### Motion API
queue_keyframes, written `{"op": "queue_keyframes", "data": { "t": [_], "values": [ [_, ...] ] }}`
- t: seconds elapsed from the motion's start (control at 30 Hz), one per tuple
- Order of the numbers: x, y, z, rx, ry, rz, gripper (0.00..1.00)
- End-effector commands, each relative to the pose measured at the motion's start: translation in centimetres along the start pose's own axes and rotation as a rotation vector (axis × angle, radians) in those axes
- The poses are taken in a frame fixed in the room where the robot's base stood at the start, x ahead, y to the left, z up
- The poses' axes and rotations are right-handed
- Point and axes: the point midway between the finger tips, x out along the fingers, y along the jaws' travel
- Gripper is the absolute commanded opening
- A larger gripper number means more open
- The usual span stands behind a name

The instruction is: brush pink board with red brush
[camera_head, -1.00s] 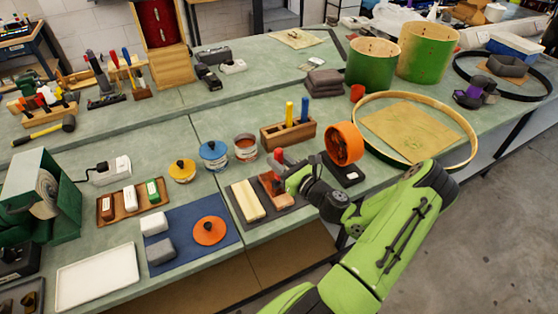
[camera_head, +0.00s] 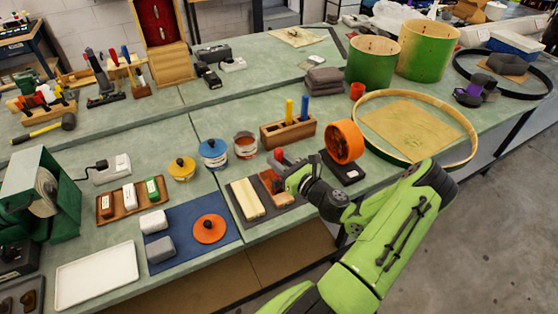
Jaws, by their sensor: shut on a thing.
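The pink board (camera_head: 267,178), a narrow reddish-brown strip, lies on a dark grey mat (camera_head: 281,207) beside a cream board (camera_head: 247,198). My gripper (camera_head: 289,176) is low over the right side of the pink board and hides part of it. The red brush (camera_head: 279,155) shows only as a red upright handle end at the jaws. My gripper is shut on it. The brush's bristles are hidden, so I cannot tell whether they touch the board.
A wooden block (camera_head: 287,132) holding blue and yellow handles stands behind my gripper. An orange ring-shaped thing (camera_head: 344,142) on a dark base stands close on the right. Tins (camera_head: 214,153) stand behind left. A blue mat (camera_head: 184,226) lies left.

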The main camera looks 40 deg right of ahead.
Motion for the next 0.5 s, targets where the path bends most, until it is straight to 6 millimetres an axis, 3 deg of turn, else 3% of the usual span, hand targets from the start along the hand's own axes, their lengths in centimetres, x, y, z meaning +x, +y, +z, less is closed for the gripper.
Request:
{"op": "queue_keyframes", "data": {
  "t": [0.5],
  "values": [
    [0.0,0.01,-0.46,0.0,0.0,0.0,0.14]
  ]
}}
